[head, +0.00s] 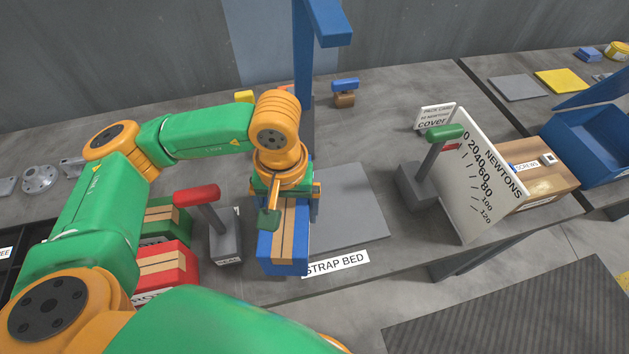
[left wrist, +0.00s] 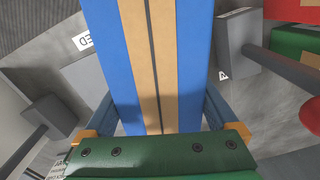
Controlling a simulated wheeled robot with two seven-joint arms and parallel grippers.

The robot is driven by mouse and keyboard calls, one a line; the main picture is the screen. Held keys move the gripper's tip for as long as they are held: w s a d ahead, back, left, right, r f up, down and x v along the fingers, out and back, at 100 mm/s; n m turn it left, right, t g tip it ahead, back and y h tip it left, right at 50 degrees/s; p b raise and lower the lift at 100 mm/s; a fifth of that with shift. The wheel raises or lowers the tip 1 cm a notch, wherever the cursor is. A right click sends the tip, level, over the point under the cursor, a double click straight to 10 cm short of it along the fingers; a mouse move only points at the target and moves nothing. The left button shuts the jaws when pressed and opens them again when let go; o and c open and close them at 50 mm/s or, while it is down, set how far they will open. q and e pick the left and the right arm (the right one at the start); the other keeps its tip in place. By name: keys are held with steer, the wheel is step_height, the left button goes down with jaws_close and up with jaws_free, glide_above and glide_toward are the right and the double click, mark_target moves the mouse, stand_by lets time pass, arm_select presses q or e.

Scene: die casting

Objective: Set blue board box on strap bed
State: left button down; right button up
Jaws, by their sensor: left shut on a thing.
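The blue board box (head: 268,254) with tan stripes is in my left gripper (head: 285,190), which comes down on it from above. In the left wrist view the box (left wrist: 110,40) fills the middle, with the gripper's fingers (left wrist: 158,112) on both its sides. In the head view the strap bed (head: 355,215) is a flat grey plate on the bench, with its label at the front edge. The box is at the plate's left edge; I cannot tell whether it touches the bench. The plate's left part is hidden behind the box and gripper. My right gripper does not show.
A red-handled lever (head: 197,194) stands just left of the box, near red (head: 165,268) and green boxes (head: 165,222). A green-handled lever (head: 440,140) and a newton dial board (head: 480,180) stand right of the plate. A blue post (head: 303,60) rises behind.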

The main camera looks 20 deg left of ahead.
arm_select(q)
steer(key=s+d+f+n+p, duration=0.1)
steer(key=s+d+n+p, duration=0.7)
steer(key=d+n+p, duration=0.3)
steer(key=shift+n, duration=0.5)
steer(key=w+a+b, duration=0.1)
steer(key=w+a, duration=0.2)
steer(key=w, duration=0.1)
steer(key=w+a+b, duration=0.1)
steer(key=w+a, duration=0.2)
steer(key=w, duration=0.2)
steer(key=w+a+b, duration=0.2)
steer(key=w+a, duration=0.2)
steer(key=w, duration=0.1)
steer(key=shift+w+a+f, duration=0.1)
steer(key=shift+f, duration=0.25)
steer(key=shift+w+a, duration=0.1)
steer(key=shift+w, duration=0.15)
step_height(320, 180, down, 4)
steer(key=b, duration=0.2)
steer(key=shift+r+b, duration=0.25)
steer(key=shift+b, duration=0.1)
steer(key=shift+r, duration=0.2)
steer(key=shift+f, duration=0.1)
